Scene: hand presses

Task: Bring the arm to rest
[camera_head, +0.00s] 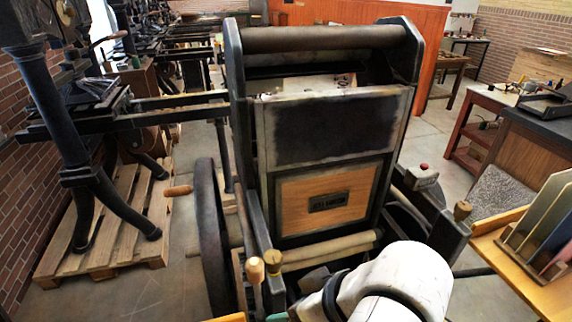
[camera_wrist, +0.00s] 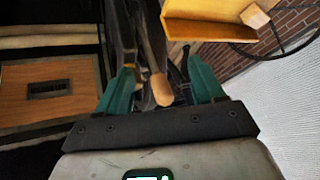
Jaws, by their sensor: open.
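My arm's white link (camera_head: 390,285) shows at the bottom of the head view, in front of the large dark press (camera_head: 330,130). In the wrist view my gripper (camera_wrist: 160,66) is open, its two green fingers apart. A rounded wooden knob (camera_wrist: 160,88) shows in the gap between the fingers. It is not held, and I cannot tell how far beyond the fingers it is. My gripper's fingers cannot be made out clearly in the head view.
The press's wooden panel (camera_wrist: 48,88) is left of the fingers in the wrist view. A yellow wooden holder (camera_wrist: 205,20) is at upper right there. In the head view, a yellow rack with upright boards (camera_head: 535,235) stands right. Another press on a pallet (camera_head: 105,240) stands left.

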